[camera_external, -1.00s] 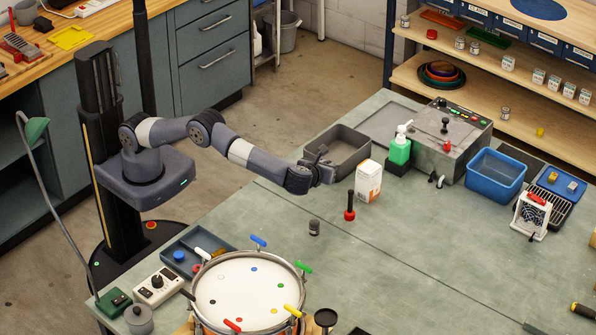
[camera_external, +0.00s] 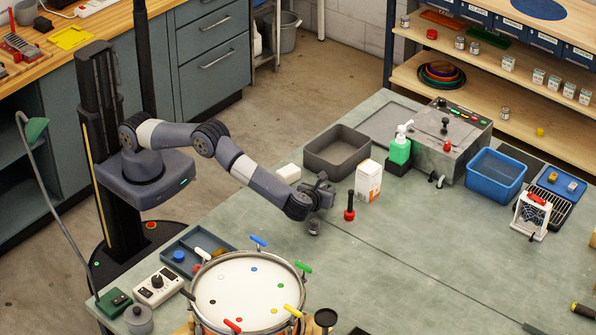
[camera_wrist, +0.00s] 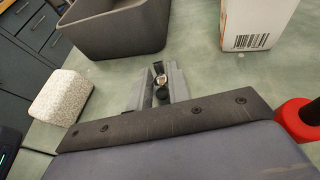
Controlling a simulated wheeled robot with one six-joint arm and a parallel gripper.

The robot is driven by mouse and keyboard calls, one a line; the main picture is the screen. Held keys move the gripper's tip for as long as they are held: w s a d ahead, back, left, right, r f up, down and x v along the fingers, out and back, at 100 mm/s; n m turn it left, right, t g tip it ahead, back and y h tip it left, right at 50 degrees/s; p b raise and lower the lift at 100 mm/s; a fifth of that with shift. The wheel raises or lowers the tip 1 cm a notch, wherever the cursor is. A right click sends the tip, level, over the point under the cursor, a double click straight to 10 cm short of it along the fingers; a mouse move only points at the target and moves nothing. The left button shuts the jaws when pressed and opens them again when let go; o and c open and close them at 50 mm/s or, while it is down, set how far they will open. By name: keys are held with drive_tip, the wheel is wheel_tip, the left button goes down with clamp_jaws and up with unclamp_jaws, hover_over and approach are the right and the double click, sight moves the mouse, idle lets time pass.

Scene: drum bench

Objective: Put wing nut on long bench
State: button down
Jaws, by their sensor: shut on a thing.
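A wooden-topped bench (camera_external: 110,20) with drawers stands at the back left. The pictures do not show which of the two is called the long bench.
A red-and-black upright tool (camera_external: 349,208) and a white-orange box (camera_external: 368,182) stand close right of my gripper. A grey bin (camera_external: 337,152) and a white block (camera_external: 289,173) lie behind it. A drum (camera_external: 245,290) sits in front left. The bench's middle right is clear.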

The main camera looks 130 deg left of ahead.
drive_tip(key=shift+f, duration=0.25)
drive_tip(key=c, duration=1.3)
unclamp_jaws()
drive_tip(key=shift+b, duration=0.55)
drive_tip(key=v, duration=1)
drive_tip(key=shift+w, duration=0.1)
drive_tip(key=shift+o, duration=0.9)
drive_tip(key=shift+d+r, duration=0.1)
drive_tip(key=shift+d, duration=0.3)
drive_tip(key=o, duration=0.5)
